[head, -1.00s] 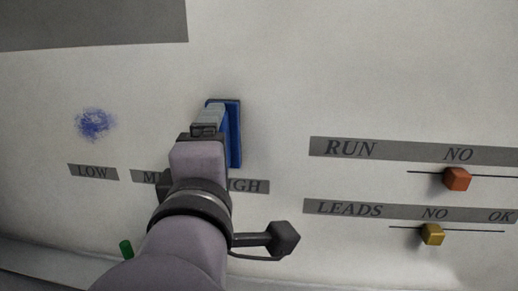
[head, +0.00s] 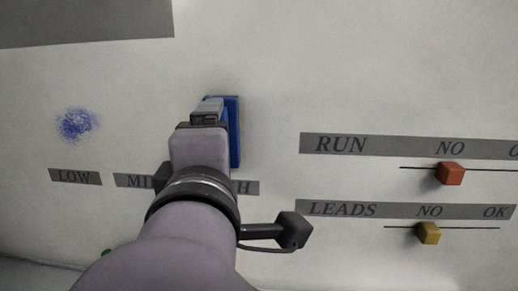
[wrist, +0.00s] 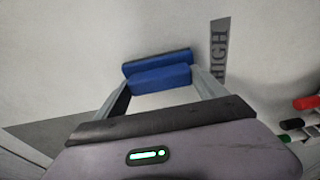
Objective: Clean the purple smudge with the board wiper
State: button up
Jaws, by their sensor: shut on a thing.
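The purple smudge (head: 77,125) is a blue-violet blot on the white board at the left of the head view, above the LOW label. The board wiper (head: 235,132) is blue and upright, to the right of the smudge at the board. My gripper (head: 208,106) is shut on the wiper. In the wrist view the two fingers of my gripper (wrist: 160,88) clasp the wiper's blue handle, with the wider blue part of the wiper (wrist: 156,62) behind it. I cannot tell whether the wiper touches the board. The smudge is not in the wrist view.
To the right are the RUN slider with an orange knob (head: 450,174) and the LEADS slider with a yellow knob (head: 428,233). A LOW label (head: 74,177) lies below the smudge. Marker pens (wrist: 306,103) show at the wrist view's right. The board between wiper and smudge is clear.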

jog(key=shift+w+a+b, duration=0.15)
jog(key=shift+a+b, duration=0.35)
jog(key=shift+a, duration=3.55)
jog(key=shift+s+b, duration=0.3)
jog(key=shift+s, duration=2.65)
jog(key=shift+s+a, duration=0.1)
jog(key=shift+s, duration=1.4)
